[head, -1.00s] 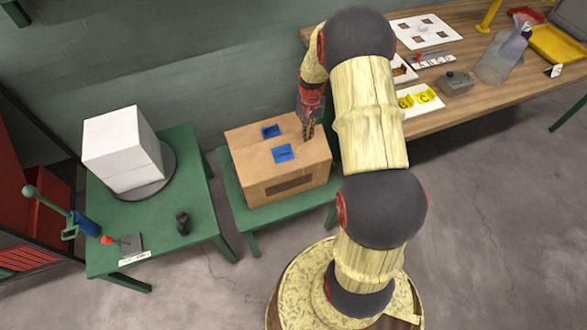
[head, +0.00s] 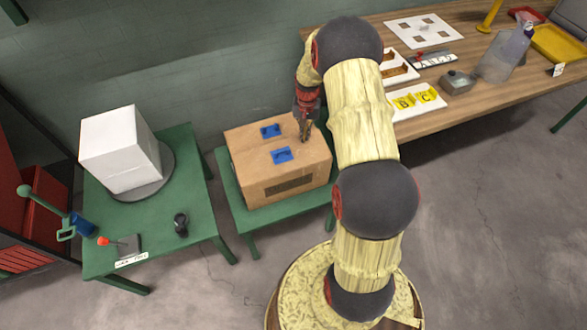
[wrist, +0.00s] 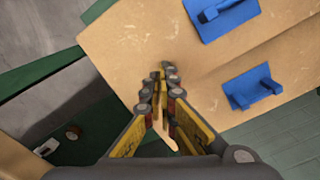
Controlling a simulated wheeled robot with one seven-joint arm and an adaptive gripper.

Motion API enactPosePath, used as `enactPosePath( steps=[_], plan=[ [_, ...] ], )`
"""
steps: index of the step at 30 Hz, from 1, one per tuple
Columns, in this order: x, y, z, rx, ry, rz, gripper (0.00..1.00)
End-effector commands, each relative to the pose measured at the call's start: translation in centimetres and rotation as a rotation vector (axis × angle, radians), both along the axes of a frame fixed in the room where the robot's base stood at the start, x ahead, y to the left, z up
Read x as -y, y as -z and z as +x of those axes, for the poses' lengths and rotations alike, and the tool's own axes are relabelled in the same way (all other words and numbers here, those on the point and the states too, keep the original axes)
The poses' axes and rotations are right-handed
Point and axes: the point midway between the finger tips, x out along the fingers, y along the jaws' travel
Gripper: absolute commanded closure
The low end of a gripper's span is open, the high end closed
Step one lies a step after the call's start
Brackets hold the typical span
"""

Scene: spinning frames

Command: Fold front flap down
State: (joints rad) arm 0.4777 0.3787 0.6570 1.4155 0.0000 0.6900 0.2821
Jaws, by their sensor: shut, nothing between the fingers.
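A brown cardboard box (head: 300,178) stands on a low green table. Its top looks flat, with two blue handle pieces on it: a front one (head: 282,155) and a back one (head: 270,130). In the wrist view a seam runs across the box top (wrist: 130,35) between the two blue pieces. The front flap (head: 255,160) appears to lie flat; any small gap at its edge cannot be told. My gripper (head: 305,137) is shut and empty at the right end of the box top. Its fingertips (wrist: 163,75) are over the cardboard near the edge; contact is unclear.
A white box (head: 120,150) on a dark round plate stands on another green table at left, with a red-knobbed lever (head: 125,245). Floor in front is clear.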

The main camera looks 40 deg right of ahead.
Motion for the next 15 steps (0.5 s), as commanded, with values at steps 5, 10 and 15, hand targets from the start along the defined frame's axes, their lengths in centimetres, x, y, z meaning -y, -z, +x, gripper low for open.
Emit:
enactPosePath(
  steps=[5,10,15],
  plan=[
    [0.0,0.4,0.0,-0.001,0.0,0.001,1.0],
    [0.0,1.6,0.2,-0.001,0.0,0.001,1.0],
    [0.0,2.9,0.3,-0.002,0.0,0.001,1.0]
  ],
)
